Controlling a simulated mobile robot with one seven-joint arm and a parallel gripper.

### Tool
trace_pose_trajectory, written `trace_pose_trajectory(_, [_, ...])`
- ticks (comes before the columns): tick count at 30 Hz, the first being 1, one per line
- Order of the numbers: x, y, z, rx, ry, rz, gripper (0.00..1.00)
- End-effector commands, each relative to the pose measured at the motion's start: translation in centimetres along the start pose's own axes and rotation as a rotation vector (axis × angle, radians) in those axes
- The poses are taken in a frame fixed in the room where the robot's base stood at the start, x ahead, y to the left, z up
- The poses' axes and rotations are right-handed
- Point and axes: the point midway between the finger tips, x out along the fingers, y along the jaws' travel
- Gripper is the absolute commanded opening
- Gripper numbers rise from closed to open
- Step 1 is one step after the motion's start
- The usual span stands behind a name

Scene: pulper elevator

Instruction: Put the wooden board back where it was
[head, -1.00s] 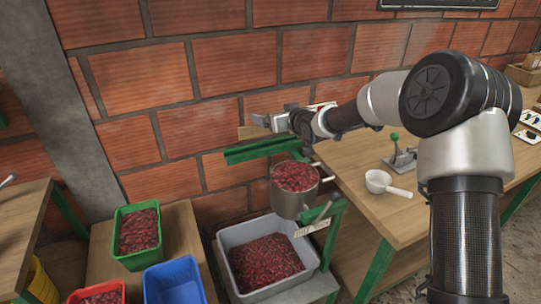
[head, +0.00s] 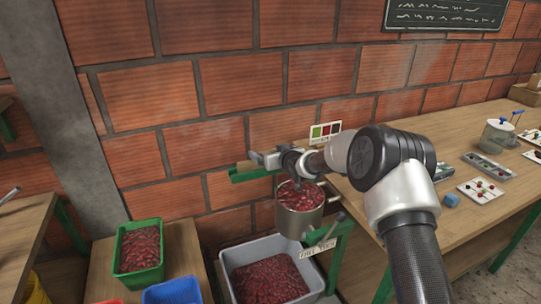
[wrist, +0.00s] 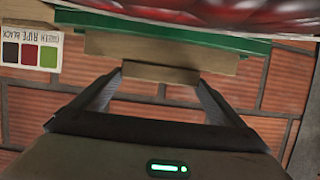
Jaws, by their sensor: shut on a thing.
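My gripper (head: 258,158) is at the left end of the workbench, just above the green channel (head: 252,175) beside the brick wall. In the wrist view my gripper (wrist: 160,79) has its two fingers on either side of a small wooden piece, the board (wrist: 160,73), and is shut on it. A larger wooden surface (wrist: 160,50) and the green channel (wrist: 165,22) lie beyond it. The board (head: 246,167) shows only partly in the head view. I cannot tell whether it touches the channel.
A metal pot of red cherries (head: 300,212) hangs beside the channel, above a grey crate (head: 232,262). A colour card (head: 325,132) stands by the wall. The workbench (head: 455,125) holds trays at right. Green (head: 128,272) and blue (head: 173,291) bins stand at lower left.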

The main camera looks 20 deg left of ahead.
Motion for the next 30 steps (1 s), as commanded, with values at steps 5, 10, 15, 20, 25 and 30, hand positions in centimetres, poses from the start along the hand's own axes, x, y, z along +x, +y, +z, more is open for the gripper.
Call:
trace_pose_trajectory(5, [0.2,0.0,0.3,0.000,0.004,0.000,0.69])
trace_pose_trajectory(10, [0.3,0.0,0.6,0.000,0.003,0.000,0.69])
trace_pose_trajectory(15, [0.3,0.0,0.7,0.000,0.002,0.000,1.00])
trace_pose_trajectory(20, [0.3,0.0,0.7,0.000,0.002,0.000,1.00])
trace_pose_trajectory(25, [-0.4,0.0,0.3,0.000,0.001,-0.001,1.00])
trace_pose_trajectory(30, [-3.4,0.0,0.2,-0.002,0.000,0.000,1.00])
